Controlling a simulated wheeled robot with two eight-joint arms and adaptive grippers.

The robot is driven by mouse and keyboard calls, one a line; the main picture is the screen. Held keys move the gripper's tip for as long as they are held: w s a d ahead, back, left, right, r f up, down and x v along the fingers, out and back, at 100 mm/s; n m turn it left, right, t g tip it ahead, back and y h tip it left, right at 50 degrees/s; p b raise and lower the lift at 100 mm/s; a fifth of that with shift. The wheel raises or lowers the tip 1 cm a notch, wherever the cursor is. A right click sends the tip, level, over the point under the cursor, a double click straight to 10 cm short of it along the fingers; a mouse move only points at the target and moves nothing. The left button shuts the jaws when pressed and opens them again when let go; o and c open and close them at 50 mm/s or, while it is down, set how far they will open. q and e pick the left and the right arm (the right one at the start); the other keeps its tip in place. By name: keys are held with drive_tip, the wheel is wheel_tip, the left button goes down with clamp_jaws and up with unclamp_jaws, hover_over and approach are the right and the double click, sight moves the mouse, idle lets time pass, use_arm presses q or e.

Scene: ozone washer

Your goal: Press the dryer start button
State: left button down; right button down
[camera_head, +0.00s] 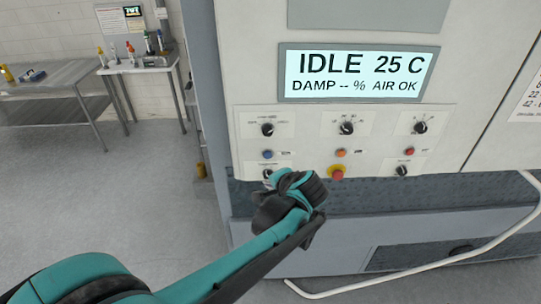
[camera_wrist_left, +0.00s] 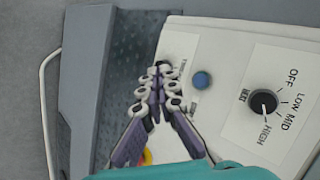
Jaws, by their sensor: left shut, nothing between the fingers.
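The dryer's control panel (camera_head: 300,150) fills the middle of the head view. Its buttons are a blue one (camera_head: 267,154), an orange one (camera_head: 341,153) and a red one (camera_head: 409,151); their labels are too small to read. A red mushroom button (camera_head: 337,172) on yellow sits below the orange one. My left gripper (camera_head: 272,180) is shut and empty, in front of the panel's lower left part, below the blue button. In the left wrist view the closed fingertips (camera_wrist_left: 160,72) lie beside the blue button (camera_wrist_left: 202,80), overlapping a dark knob at the panel's edge. Contact cannot be told.
A display (camera_head: 360,73) reads IDLE 25 C, DAMP -- %, AIR OK. Several black knobs surround the buttons; the heat knob (camera_wrist_left: 263,103) has OFF, LOW, MID, HIGH marks. Metal tables (camera_head: 60,80) stand far left, with open floor between.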

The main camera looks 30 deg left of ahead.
sight(268, 155)
use_arm(q)
drive_tip(key=shift+w+a, duration=0.1)
drive_tip(key=shift+w, duration=0.05)
drive_tip(key=shift+w+a+b, duration=0.25)
drive_tip(key=shift+w+a, duration=0.5)
drive_tip(key=shift+w, duration=0.45)
drive_tip(key=shift+w+a+b, duration=0.2)
drive_tip(key=shift+w+a, duration=0.55)
drive_tip(key=shift+w, duration=0.5)
drive_tip(key=shift+w+a+b, duration=0.25)
drive_tip(key=shift+w+a, duration=0.5)
drive_tip(key=shift+w, duration=0.45)
drive_tip(key=shift+w+a, duration=0.2)
drive_tip(key=shift+w, duration=0.15)
drive_tip(key=shift+w+a, duration=0.25)
drive_tip(key=shift+w, duration=0.15)
drive_tip(key=shift+s, duration=0.1)
drive_tip(key=shift+s+d, duration=0.45)
drive_tip(key=shift+s, duration=0.25)
